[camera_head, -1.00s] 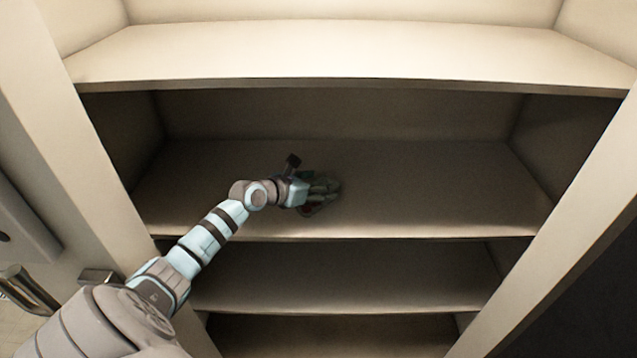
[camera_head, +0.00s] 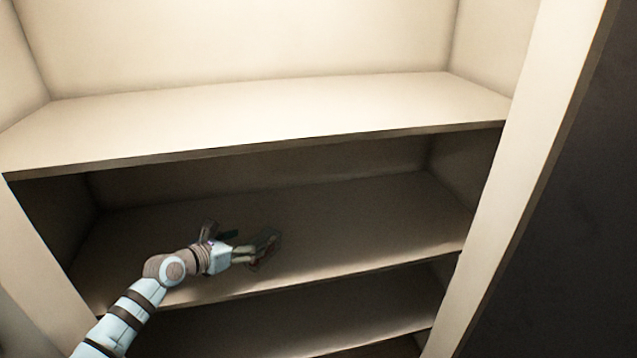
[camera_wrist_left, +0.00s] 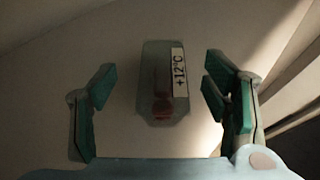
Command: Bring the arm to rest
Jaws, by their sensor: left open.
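My left gripper (camera_head: 256,247) is inside the shaded shelf compartment, and my left arm reaches in from the lower left. In the left wrist view, its two green-padded fingers (camera_wrist_left: 157,84) stand wide apart. A small grey box (camera_wrist_left: 152,68) with a white "+12°C" label and a red part shows between the fingers, with a gap on both sides. In the head view the gripper area is dark and blurred, and I cannot make out the box clearly. My right gripper is not in view.
The pale upper shelf (camera_head: 270,115) is bare and lies above my left arm. The compartment's shelf (camera_head: 370,225) is clear to the right of the gripper. A lower shelf (camera_head: 340,308) looks empty. A pale upright (camera_head: 520,180) closes the right side.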

